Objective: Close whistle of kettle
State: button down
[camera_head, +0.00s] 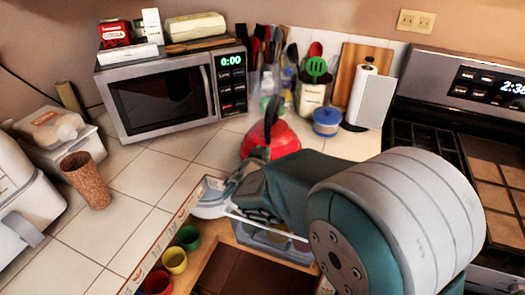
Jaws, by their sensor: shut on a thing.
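A red kettle (284,142) stands on the tiled counter, right of the microwave, with its dark handle (272,115) upright. Its lower part is hidden behind my arm, and I cannot make out the whistle or whether it is open or closed. My gripper (212,204) is in front of the kettle and lower left of it in the picture, over the counter's front edge. It looks shut on a small pale thing, which I cannot identify. I see no clear contact between the gripper and the kettle.
A microwave (165,95) and a utensil crock (311,98) stand behind. A brown cup (85,181) stands left. A stove (485,160) is at right. Below the counter edge are a yellow cup (174,260) and a clear bin (275,245). The left counter has free room.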

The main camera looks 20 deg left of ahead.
jog(key=shift+s+f+t, duration=0.2)
jog(key=shift+f+t, duration=0.35)
jog(key=shift+t, duration=0.05)
jog(key=c, duration=0.6)
grip_release()
jog(key=shift+c, duration=0.2)
jog(key=shift+w+a+r, duration=0.1)
jog(key=shift+r, duration=0.1)
jog(key=s+d+r, duration=0.1)
jog(key=s, duration=1)
jog(key=shift+s, duration=0.35)
jog(key=shift+r, duration=0.1)
